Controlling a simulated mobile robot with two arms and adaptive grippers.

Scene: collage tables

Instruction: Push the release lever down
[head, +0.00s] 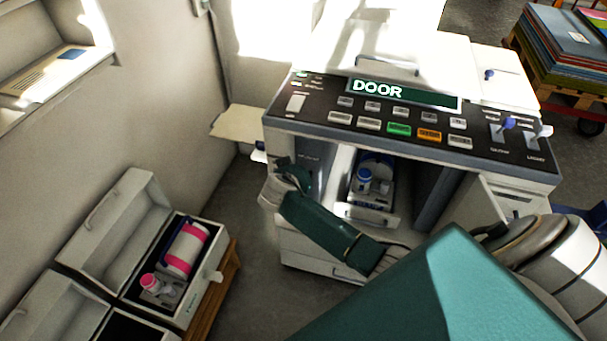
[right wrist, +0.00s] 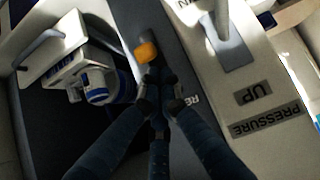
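The release lever's orange knob (right wrist: 147,52) shows in the right wrist view, on a dark panel beside a partly covered label reading "RE". My right gripper (right wrist: 159,88) has its dark fingers drawn together just below the knob; I see nothing between them. I cannot tell whether the fingertips touch the lever. The lever is not visible in that view. My left gripper is not in view.
A blue and white drum (head: 365,178) sits in the machine's open front; it also shows in the right wrist view (right wrist: 100,90). The display (head: 400,92) reads "DOOR". A grey pressure lever (right wrist: 228,35) stands nearby. An open case (head: 192,305) holds a pink drum (head: 186,250).

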